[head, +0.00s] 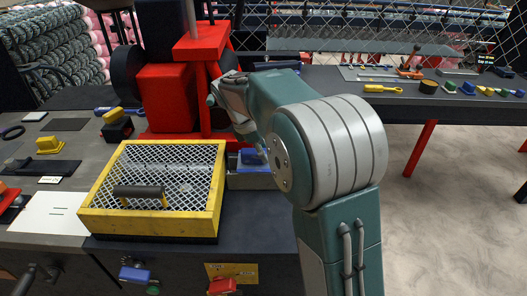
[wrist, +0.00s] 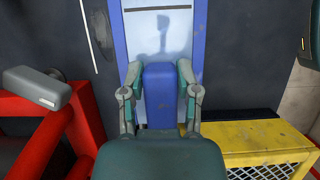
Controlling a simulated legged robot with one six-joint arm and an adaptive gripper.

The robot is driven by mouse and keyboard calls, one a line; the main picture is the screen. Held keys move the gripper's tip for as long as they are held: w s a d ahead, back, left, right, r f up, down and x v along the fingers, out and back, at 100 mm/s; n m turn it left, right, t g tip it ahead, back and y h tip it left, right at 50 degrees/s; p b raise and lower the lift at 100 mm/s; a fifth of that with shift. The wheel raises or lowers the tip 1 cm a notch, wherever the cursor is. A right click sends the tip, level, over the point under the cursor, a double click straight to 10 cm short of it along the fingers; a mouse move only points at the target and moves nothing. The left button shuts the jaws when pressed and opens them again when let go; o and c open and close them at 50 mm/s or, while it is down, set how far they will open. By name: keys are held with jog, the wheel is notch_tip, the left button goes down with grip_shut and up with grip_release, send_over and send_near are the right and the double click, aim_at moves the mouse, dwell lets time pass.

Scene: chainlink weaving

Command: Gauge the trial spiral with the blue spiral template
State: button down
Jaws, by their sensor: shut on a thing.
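My gripper (wrist: 160,85) is shut on a blue block (wrist: 158,97), which I take to be the grip of the blue spiral template. Its two fingers press on the block's left and right sides. Beyond the block lies a pale panel with blue side rails (wrist: 203,30); I cannot tell whether the block is joined to it. In the head view the blue block (head: 251,157) shows low beside the red machine, partly behind my arm, over a grey box-like piece (head: 248,181). I cannot make out the trial spiral for certain; a thin pale rod (wrist: 89,25) lies left of the panel.
A yellow-framed mesh guard (head: 91,222) with a dark handle stands left of the gripper in the head view. The red machine (head: 172,98) rises behind it. A white sheet (head: 48,214) lies at far left. A back bench (head: 340,92) holds several small tools.

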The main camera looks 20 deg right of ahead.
jog(key=shift+f, duration=0.55)
dwell(0.4)
jog(key=shift+c, duration=1.3)
grip_release()
jog(key=v, duration=1.1)
jog(key=shift+w, duration=0.1)
jog(key=shift+a+r, duration=0.2)
jog(key=shift+r, duration=0.25)
